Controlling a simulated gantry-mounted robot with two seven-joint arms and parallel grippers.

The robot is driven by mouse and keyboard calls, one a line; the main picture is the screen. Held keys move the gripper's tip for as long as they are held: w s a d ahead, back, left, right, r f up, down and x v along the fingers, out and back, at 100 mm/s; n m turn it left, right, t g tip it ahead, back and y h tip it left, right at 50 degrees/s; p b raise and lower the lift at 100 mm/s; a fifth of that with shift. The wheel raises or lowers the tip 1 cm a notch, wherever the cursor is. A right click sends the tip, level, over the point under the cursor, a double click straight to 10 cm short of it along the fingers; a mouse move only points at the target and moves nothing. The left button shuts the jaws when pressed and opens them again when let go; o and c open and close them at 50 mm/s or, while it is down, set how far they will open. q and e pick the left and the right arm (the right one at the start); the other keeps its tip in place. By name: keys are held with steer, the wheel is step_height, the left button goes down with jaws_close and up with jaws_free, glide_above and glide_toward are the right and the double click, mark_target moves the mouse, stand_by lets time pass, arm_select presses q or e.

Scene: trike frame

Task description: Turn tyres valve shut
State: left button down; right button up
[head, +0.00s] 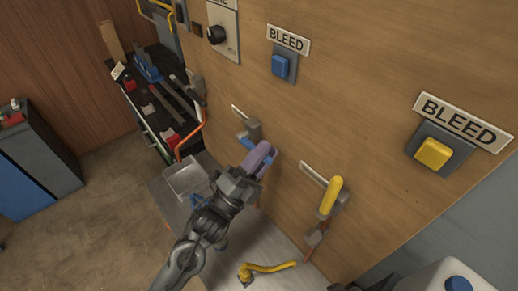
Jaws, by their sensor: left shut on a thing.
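A valve with a blue handle (243,141) sits on the wooden panel near the middle of the head view, with a small label plate beside it that I cannot read. My left gripper (261,157), with purplish fingers, reaches up to this valve and is shut on its handle. The gripper hides much of the handle, so I cannot tell its exact angle. A second valve with a yellow handle (330,196) is to the right, its handle pointing up, apart from my gripper. My right gripper is not in view.
The wooden panel (340,120) also carries a blue BLEED button (280,66), a yellow BLEED button (433,153) and a black knob (217,34). A clear bin (187,178) and a yellow hose (268,267) lie below. A dark tool rack (165,105) stands at the left.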

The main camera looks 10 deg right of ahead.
arm_select(q)
steer(key=shift+f+m+g+h+b, duration=0.45)
steer(key=shift+m+g, duration=0.35)
steer(key=shift+m, duration=0.2)
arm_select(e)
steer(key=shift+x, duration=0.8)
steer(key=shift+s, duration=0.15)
arm_select(q)
steer(key=c, duration=1.1)
jaws_free()
steer(key=b+v, duration=0.1)
steer(key=v, duration=0.9)
steer(key=shift+s+a+f, duration=0.15)
steer(key=shift+a, duration=0.15)
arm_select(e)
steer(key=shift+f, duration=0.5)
